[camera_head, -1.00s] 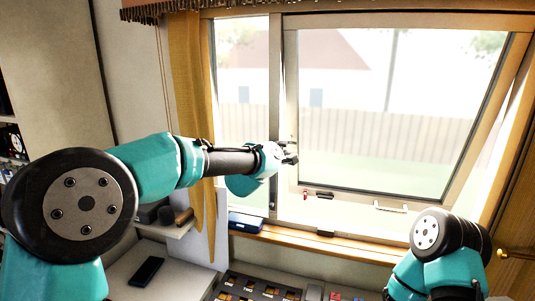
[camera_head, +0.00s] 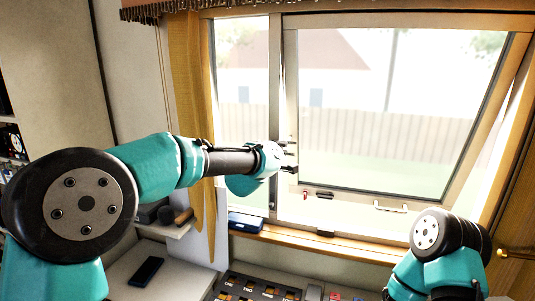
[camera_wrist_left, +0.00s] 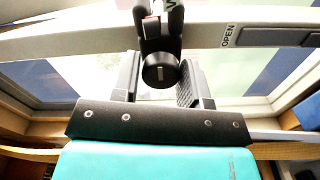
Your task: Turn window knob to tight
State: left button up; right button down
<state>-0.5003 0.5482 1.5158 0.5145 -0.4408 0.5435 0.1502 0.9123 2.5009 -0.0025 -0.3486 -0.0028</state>
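The window knob (camera_wrist_left: 160,72) is black and round with a short pale mark on its face. In the left wrist view it shows between the two fingers of my left gripper (camera_wrist_left: 160,82), with gaps on both sides. Behind it are a dark bracket and small red and green marks. In the head view the knob (camera_head: 323,194), with a red piece beside it, sits on the lower window frame. My left gripper (camera_head: 291,156) is open and empty, up and left of it. My right arm is at the lower right; its gripper is out of view.
The window frame (camera_head: 410,198) carries a pale handle (camera_head: 390,207). An OPEN label (camera_wrist_left: 229,35) shows on the frame. A blue box (camera_head: 246,222) sits on the sill at left. A yellow curtain (camera_head: 192,90) hangs left of the window. A dark phone-like slab (camera_head: 146,271) lies below.

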pick_arm(q)
jog(key=o, duration=0.4)
jog(key=v, duration=1.7)
jog(key=shift+s+a, duration=0.15)
jog(key=shift+s, duration=0.05)
